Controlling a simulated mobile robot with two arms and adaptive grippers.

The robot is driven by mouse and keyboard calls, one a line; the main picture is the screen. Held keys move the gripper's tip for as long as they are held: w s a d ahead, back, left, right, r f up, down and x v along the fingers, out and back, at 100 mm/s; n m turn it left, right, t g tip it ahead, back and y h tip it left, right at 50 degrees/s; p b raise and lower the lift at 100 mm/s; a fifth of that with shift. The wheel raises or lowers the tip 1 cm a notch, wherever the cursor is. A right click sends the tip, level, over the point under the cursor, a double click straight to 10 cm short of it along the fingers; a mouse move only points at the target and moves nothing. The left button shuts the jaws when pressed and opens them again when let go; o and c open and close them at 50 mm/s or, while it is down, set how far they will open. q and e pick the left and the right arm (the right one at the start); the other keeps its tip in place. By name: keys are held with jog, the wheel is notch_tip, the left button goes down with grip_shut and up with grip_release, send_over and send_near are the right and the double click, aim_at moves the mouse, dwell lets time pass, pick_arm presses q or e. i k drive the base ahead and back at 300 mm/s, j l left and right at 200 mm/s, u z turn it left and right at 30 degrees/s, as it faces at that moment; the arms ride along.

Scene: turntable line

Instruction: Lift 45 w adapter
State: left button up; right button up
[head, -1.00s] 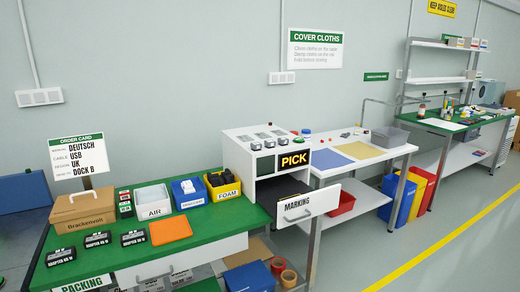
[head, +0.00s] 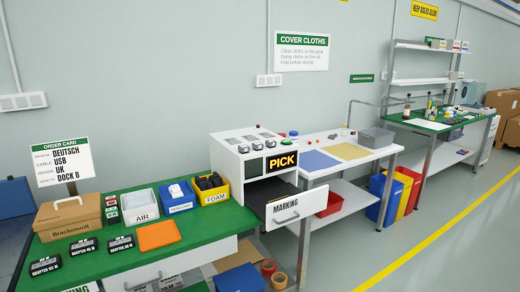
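Three black adapters with printed labels lie in a row on the green bench at the lower left: a left one (head: 45,265), a middle one (head: 83,247) and a right one (head: 121,244). Their wattage figures are too small and blurred for me to tell surely which is the 45 W adapter. All three lie apart from each other, in front of the cardboard box and the small bins. Neither of my grippers is in view.
Behind the adapters stand a Brackenvoll cardboard box (head: 68,219), an order card (head: 62,160), and white (head: 140,212), blue (head: 179,207) and yellow (head: 213,196) bins. An orange pad (head: 158,235) lies to their right. An open MARKING drawer (head: 297,207) juts out farther right.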

aim_at(84, 246)
jog(key=u, duration=1.25)
